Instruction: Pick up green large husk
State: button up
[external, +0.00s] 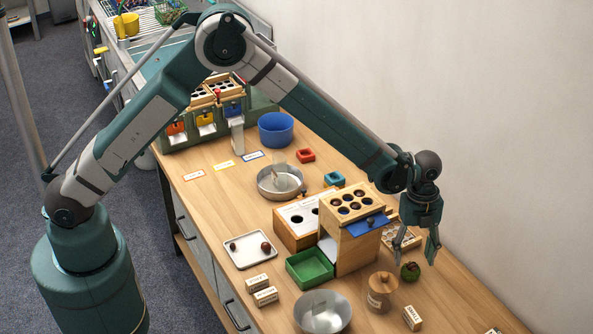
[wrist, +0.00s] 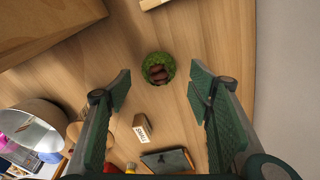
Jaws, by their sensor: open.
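The green husk (external: 410,271) lies on the wooden table at the right, near the lidded wooden jar. In the wrist view the husk (wrist: 158,69) is round and green, with brown chestnuts showing in its opening. My gripper (external: 416,258) is above the husk with its fingers spread. In the wrist view my gripper (wrist: 160,82) is open and empty, and the husk shows between and a little beyond the fingertips. It appears to rest on the table, apart from both fingers.
A wooden jar (external: 381,292) stands left of the husk. A small label block (external: 412,318) lies in front of it, and a wooden dispenser box (external: 350,245) stands behind left. A metal bowl (external: 322,314) and green tray (external: 310,267) are further left. Table right of the husk is clear.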

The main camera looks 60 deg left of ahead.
aim_at(412, 265)
jog(key=shift+f, duration=0.1)
jog(key=shift+s+d+f+b, duration=0.15)
jog(key=shift+d+f+b, duration=0.05)
jog(key=shift+f, duration=1.05)
jog(key=shift+s+d+f+b, duration=0.1)
jog(key=shift+d+f+b, duration=0.05)
jog(key=shift+f, duration=1.1)
jog(key=c, duration=1)
